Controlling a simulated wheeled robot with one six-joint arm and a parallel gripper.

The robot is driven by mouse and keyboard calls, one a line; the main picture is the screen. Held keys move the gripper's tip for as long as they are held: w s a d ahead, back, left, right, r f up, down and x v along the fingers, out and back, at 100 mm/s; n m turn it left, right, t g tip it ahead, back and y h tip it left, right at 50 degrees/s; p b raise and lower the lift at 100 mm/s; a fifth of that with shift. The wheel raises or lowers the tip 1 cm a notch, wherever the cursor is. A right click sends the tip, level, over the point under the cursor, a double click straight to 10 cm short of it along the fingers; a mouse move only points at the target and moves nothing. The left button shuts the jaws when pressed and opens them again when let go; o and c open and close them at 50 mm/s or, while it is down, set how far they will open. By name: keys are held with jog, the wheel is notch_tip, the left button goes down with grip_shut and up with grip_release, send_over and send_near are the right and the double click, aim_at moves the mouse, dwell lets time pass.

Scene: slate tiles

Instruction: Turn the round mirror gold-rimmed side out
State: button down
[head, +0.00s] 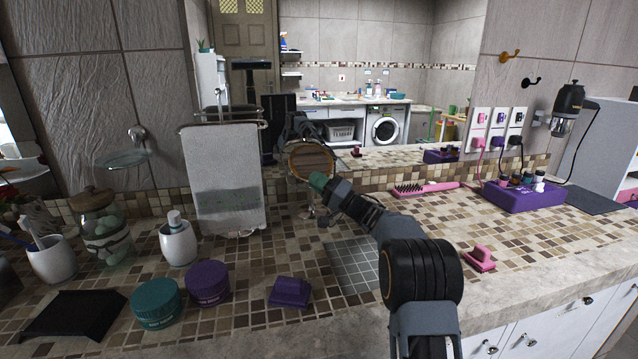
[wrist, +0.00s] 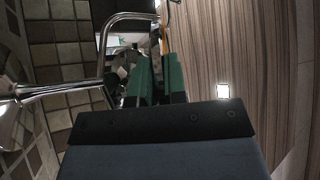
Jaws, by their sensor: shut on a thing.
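The round mirror (head: 312,159) stands upright on its thin chrome stand (head: 312,212) near the back of the counter, in front of the wall mirror. A brown, striped, wood-like face is toward the head camera, inside a thin rim. My gripper (head: 319,181) has green fingertips and is shut on the lower right edge of the round mirror. A bent chrome bar (wrist: 104,48) passes close on the left of the fingers.
A grey towel on a chrome rack (head: 225,180) stands just left of the round mirror. A pink brush (head: 425,187) and purple box (head: 520,194) lie right.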

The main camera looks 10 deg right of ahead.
jog(key=c, duration=1.2)
grip_release()
jog(key=shift+o, duration=0.2)
jog(key=shift+d, duration=0.1)
jog(key=shift+s+d+f, duration=0.1)
jog(key=shift+d+f, duration=0.1)
jog(key=s+d+f+p, duration=0.1)
jog(key=s+d, duration=0.8)
jog(key=d, duration=0.2)
jog(key=shift+w, duration=0.1)
